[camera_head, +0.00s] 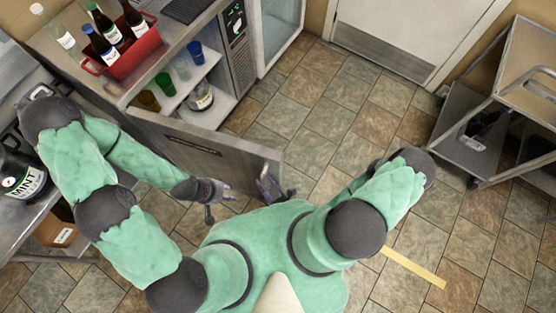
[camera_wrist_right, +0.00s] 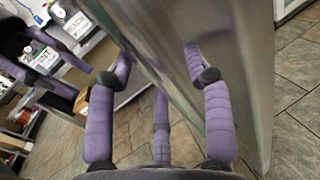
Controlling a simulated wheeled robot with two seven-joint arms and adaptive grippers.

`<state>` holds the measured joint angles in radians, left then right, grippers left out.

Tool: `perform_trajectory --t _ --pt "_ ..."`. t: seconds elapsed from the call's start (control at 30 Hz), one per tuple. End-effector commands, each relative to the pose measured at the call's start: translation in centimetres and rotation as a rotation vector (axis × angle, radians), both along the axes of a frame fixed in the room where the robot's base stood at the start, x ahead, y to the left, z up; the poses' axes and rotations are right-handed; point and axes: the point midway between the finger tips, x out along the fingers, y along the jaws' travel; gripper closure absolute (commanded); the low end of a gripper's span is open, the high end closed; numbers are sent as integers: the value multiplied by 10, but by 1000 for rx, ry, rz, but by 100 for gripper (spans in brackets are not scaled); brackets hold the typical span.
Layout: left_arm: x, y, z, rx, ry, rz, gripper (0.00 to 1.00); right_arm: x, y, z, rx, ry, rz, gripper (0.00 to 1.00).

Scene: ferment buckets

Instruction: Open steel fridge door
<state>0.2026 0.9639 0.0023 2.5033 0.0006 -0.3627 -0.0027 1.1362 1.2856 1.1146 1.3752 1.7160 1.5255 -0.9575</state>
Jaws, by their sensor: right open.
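The steel fridge door (camera_head: 205,148) stands swung out from the counter-height fridge (camera_head: 188,85), so its shelves show. In the head view my left gripper (camera_head: 218,198) is beside the door's near face, with its fingers apart and nothing seen between them. My right gripper (camera_head: 268,188) is by the door's free end, below its top edge. In the right wrist view the open purple fingers of my right gripper (camera_wrist_right: 160,65) are close to the door (camera_wrist_right: 225,60); contact cannot be told. My left gripper (camera_wrist_right: 50,75) also shows there at the left.
Cups and a jar stand on the fridge shelves. A red bottle carrier (camera_head: 130,52) is on the counter above. A metal cart (camera_head: 500,110) stands at the right. A closed white door (camera_head: 415,35) is at the back. Tiled floor (camera_head: 335,110) is clear between them.

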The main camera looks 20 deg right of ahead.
Motion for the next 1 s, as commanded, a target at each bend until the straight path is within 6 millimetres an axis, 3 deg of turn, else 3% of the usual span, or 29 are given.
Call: perform_trajectory --t 1.0 --pt "0 0 0 0 0 0 60 -57 -22 1 0 -1 -4 49"
